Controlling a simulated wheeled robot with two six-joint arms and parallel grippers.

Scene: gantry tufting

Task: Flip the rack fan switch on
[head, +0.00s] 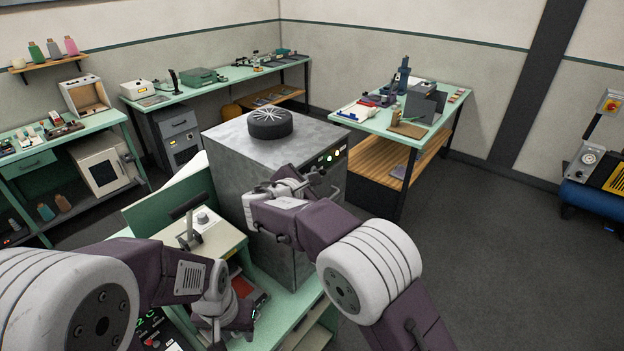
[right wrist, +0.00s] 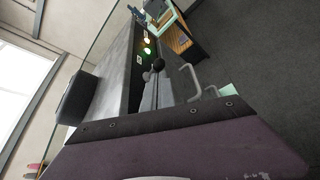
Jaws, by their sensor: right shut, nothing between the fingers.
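The rack is a grey metal cabinet (head: 235,170) with a round black fan (head: 270,122) on top. Its dark front panel, with small lit lamps (head: 330,157), faces right; the lamps also show in the right wrist view (right wrist: 147,45). I cannot make out which small part is the fan switch. My right gripper (head: 318,176) is in front of this panel, partly hidden by its own wrist. In the right wrist view its dark fingertips (right wrist: 153,70) are together and empty, close to the panel. My left gripper (head: 233,338) is low over the near bench; its jaw gap is unclear.
A pale bent handle (right wrist: 190,82) sticks out near my right fingers. The near green bench (head: 300,315) carries a beige lever device (head: 215,240) left of the cabinet. A table (head: 385,118) with tools stands behind right. The floor (head: 500,260) at right is clear.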

